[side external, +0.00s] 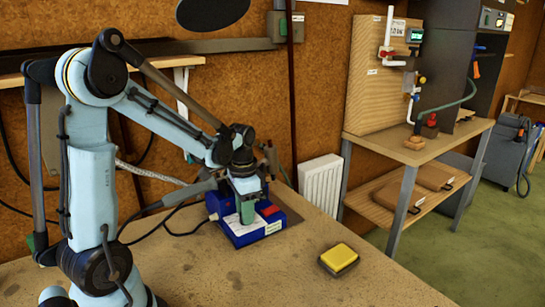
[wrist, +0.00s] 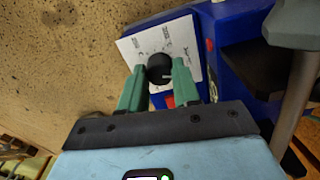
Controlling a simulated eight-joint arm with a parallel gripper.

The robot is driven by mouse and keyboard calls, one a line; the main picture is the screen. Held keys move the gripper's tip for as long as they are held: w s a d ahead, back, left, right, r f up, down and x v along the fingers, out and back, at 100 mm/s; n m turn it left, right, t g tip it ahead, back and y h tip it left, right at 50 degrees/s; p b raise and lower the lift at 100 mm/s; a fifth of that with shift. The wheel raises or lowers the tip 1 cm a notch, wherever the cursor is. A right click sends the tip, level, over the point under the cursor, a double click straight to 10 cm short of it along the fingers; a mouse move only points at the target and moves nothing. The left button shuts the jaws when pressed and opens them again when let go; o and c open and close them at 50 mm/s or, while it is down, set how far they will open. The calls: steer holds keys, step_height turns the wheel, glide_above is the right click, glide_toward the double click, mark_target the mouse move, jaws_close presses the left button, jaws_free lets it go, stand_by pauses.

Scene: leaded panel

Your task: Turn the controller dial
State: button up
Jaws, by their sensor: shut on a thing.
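The controller is a blue box (side external: 246,230) on the bench in the side view, with a white label on its front. In the wrist view its blue case (wrist: 235,30) carries a white face plate (wrist: 133,44) with printed marks. The black round dial (wrist: 160,66) with a light pointer line sits on that plate. My gripper (wrist: 158,76) has its two green fingers on either side of the dial, shut on it. In the side view my gripper (side external: 246,211) reaches down onto the box and hides the dial.
A yellow sponge in a dark tray (side external: 339,258) lies on the bench to the right of the box. A grey-handled tool and dark holder (wrist: 262,62) stand close beside the controller in the wrist view. The bench front (side external: 225,280) is clear.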

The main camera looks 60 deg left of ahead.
steer(key=shift+m, duration=0.9)
steer(key=o, duration=1.1)
steer(key=shift+c, duration=0.2)
step_height(320, 180, up, 12)
